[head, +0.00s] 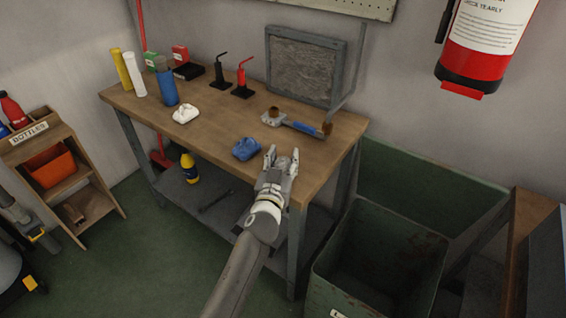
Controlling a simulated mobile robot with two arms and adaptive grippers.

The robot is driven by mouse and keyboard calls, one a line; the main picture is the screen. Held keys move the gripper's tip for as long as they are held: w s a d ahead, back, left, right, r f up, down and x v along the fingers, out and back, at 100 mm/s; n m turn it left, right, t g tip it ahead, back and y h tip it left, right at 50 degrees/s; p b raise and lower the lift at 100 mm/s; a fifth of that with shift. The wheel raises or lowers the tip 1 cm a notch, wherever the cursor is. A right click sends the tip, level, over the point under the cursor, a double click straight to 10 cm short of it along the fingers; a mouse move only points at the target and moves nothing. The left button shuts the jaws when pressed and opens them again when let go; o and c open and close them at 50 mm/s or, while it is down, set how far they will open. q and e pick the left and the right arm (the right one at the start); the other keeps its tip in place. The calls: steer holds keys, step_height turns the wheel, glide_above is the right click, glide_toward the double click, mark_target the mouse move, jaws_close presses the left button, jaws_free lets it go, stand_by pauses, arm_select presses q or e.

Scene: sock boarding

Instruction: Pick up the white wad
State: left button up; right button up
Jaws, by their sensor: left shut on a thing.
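The white wad (185,114) lies on the wooden bench top, left of the middle. A blue wad (246,149) lies near the bench's front edge. My left gripper (282,158) is over the front right part of the bench, just right of the blue wad and well away from the white wad. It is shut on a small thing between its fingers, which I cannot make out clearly. My right gripper is not in view.
The workbench (330,150) holds a blue bottle (167,87) behind the white wad, black and red stands (241,80), a framed grey panel (305,70) and a blue-handled tool (298,124). A green bin (433,255) stands right of the bench.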

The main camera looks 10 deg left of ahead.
mark_target(281, 160)
arm_select(q)
steer(key=shift+r, duration=0.4)
steer(key=r, duration=0.1)
steer(key=r+p, duration=0.1)
steer(key=r, duration=0.1)
steer(key=shift+s+a+r, duration=0.15)
steer(key=shift+s, duration=0.1)
steer(key=s+a+r+p, duration=0.1)
steer(key=s+a+r, duration=0.4)
steer(key=s+r, duration=0.4)
steer(key=s, duration=0.3)
steer(key=shift+s+p, duration=0.25)
steer(key=shift+p, duration=0.1)
